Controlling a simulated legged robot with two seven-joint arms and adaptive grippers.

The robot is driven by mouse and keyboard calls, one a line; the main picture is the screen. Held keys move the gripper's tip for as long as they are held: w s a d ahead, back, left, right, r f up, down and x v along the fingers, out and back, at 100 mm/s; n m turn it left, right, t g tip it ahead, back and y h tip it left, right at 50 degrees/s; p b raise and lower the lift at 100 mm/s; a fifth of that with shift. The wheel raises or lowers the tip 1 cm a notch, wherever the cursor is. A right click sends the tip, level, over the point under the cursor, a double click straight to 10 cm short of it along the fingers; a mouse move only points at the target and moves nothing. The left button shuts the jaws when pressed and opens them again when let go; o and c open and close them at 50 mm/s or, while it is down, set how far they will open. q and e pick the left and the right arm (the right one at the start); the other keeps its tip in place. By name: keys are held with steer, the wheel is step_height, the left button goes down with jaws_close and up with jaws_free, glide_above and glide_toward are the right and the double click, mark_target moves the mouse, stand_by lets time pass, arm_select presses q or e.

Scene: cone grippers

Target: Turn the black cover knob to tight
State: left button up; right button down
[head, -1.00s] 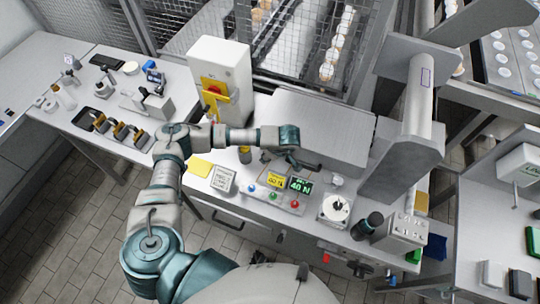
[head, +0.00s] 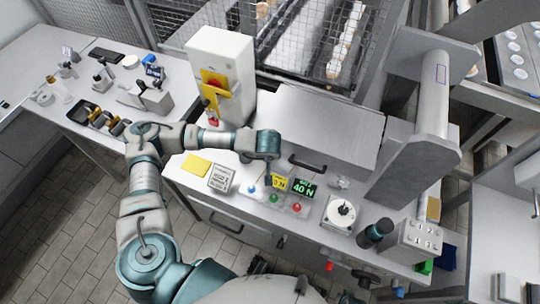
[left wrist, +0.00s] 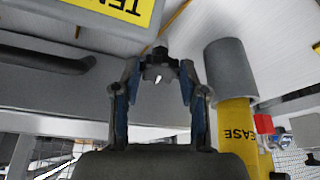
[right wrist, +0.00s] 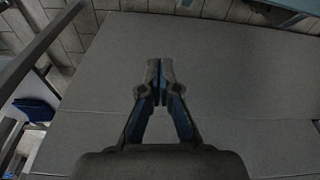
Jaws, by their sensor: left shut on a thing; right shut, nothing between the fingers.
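My left gripper (left wrist: 159,80) shows in the left wrist view with its fingertips closed around a small black knob-like part (left wrist: 158,58), which I take as the black cover knob. Its lower part is partly hidden by the fingers. In the head view my left arm reaches in from the left, and its teal wrist (head: 265,144) is over the bench at the front of the grey machine cover (head: 328,128). The knob is too hidden there to read its turn. My right gripper (right wrist: 160,80) is shut and empty above a plain grey surface in the right wrist view.
A black bar handle (head: 307,163) is on the cover's front, right of my left wrist. A green display (head: 303,188) and coloured buttons stand close below. In the left wrist view a yellow grey-capped cylinder (left wrist: 235,125) is close at the right.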

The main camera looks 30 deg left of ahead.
arm_select(q)
steer(key=shift+w+a+r+m, duration=0.1)
steer(key=shift+w+m, duration=0.05)
steer(key=shift+m, duration=0.25)
steer(key=o, duration=0.9)
steer(key=shift+c, duration=0.2)
steer(key=shift+w, duration=0.1)
steer(key=v, duration=1.1)
steer(key=shift+s+r, duration=0.25)
steer(key=shift+s, duration=0.05)
steer(key=shift+o, duration=0.3)
steer(key=shift+a, duration=0.1)
